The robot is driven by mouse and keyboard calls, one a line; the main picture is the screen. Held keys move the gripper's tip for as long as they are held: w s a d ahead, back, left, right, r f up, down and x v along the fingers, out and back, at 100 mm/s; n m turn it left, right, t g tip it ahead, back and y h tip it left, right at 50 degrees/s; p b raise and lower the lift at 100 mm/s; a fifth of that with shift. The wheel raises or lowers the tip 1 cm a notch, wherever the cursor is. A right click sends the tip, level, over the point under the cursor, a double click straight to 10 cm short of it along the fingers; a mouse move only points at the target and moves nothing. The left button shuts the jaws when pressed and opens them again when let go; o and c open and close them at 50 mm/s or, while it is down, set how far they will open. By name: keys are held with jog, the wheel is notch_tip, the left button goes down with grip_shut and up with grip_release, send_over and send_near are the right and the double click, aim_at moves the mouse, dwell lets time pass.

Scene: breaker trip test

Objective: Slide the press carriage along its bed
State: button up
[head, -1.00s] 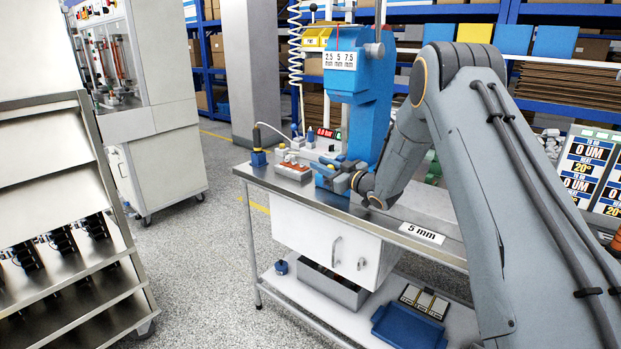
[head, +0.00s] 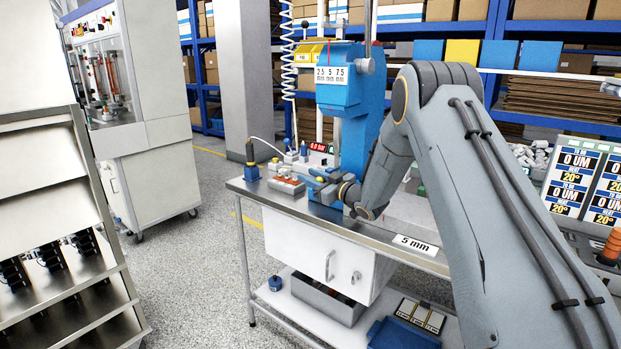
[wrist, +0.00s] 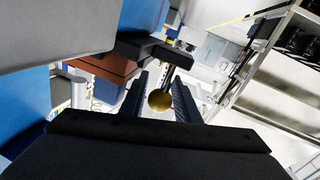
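The blue press (head: 362,125), with a size label on its head, stands on the metal workbench. My gripper (head: 322,178) is low at the press's front, over the bench; in the head view my arm hides much of the carriage and bed. In the wrist view a brass ball knob (wrist: 160,100) on a dark rod sits between the two dark fingers of my gripper (wrist: 160,88). The fingers look open around it, with narrow gaps; contact is not clear. A black bar (wrist: 150,50) lies beyond the knob.
A red-topped device (head: 287,186) and a small blue block (head: 251,172) stand on the bench (head: 300,207) left of my gripper. A "5 mm" label (head: 415,245) is on the front edge. A rack (head: 60,230) stands at left, with clear floor between.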

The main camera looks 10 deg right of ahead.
jog(key=b+v, duration=0.1)
jog(key=v, duration=0.6)
jog(key=shift+s+d, duration=0.2)
jog(key=shift+s, duration=0.1)
